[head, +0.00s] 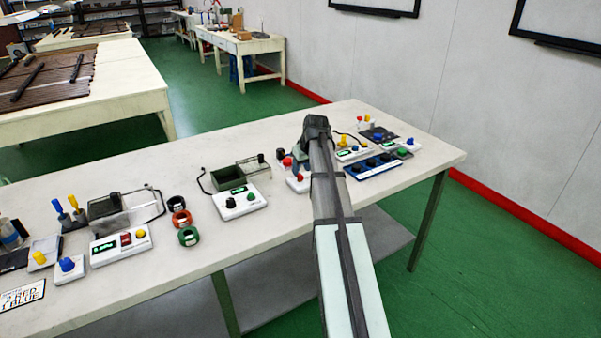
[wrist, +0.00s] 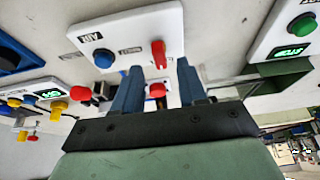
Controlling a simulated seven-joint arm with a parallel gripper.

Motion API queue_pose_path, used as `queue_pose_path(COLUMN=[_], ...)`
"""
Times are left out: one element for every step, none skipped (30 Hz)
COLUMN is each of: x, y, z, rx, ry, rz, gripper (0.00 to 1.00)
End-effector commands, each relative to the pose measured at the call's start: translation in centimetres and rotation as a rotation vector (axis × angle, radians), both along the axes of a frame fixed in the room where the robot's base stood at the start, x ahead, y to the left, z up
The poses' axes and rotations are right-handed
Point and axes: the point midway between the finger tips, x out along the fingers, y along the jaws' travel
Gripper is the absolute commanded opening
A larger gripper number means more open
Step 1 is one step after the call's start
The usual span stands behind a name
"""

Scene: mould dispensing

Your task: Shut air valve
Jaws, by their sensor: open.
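A white panel (wrist: 115,37) with an upside-down label, which seems to read AIR, fills the upper middle of the wrist view. It carries a red lever (wrist: 158,53) and a blue knob (wrist: 104,58). My gripper (wrist: 159,64) is open, its two fingers pointing toward this panel. The red lever appears between the fingertips, with nothing visibly gripped; I cannot tell whether they touch it. A red knob (wrist: 157,90) also shows between the fingers, lower in the picture. In the head view, my arm partly covers a small white panel (head: 299,186) with red parts.
In the wrist view, a white box with a green button (wrist: 302,23) and lit display is at right. Red and yellow knobs (wrist: 80,94) are at left. In the head view, more control boxes (head: 239,204) line the white table (head: 180,285), and a blue block (head: 372,167) is right of my arm.

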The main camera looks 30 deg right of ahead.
Motion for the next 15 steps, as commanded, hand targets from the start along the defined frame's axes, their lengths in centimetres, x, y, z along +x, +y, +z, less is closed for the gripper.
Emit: queue_pose_path(x=[0.3,0.4,0.6,0.7,0.8,0.9,0.9,1.0,1.1,1.1,1.1,1.1,1.1,1.1,1.1], y=[0.0,0.0,0.0,0.0,0.0,0.0,0.0,0.0,0.0,0.0,0.0,0.0,0.0,0.0,0.0], z=[-0.7,-1.0,-1.3,-1.6,-1.8,-2.1,-2.2,-2.4,-2.5,-2.6,-2.7,-2.7,-2.7,-2.7,-2.7], rx=[0.001,0.001,0.000,0.000,0.000,0.000,0.000,0.000,0.000,0.000,0.000,0.000,0.000,0.000,0.000], ry=[0.002,0.002,0.001,0.000,0.000,0.001,0.001,0.001,0.001,0.001,0.001,0.000,0.000,0.000,0.000], rz=[0.000,0.000,0.000,0.001,0.001,0.001,0.001,0.001,0.001,0.001,0.001,0.001,0.001,0.001,0.001], gripper=[0.41,0.41,0.41,0.41,0.41,0.41,0.41,0.41,0.41,0.41,0.41,0.41,0.41,0.41,0.41])
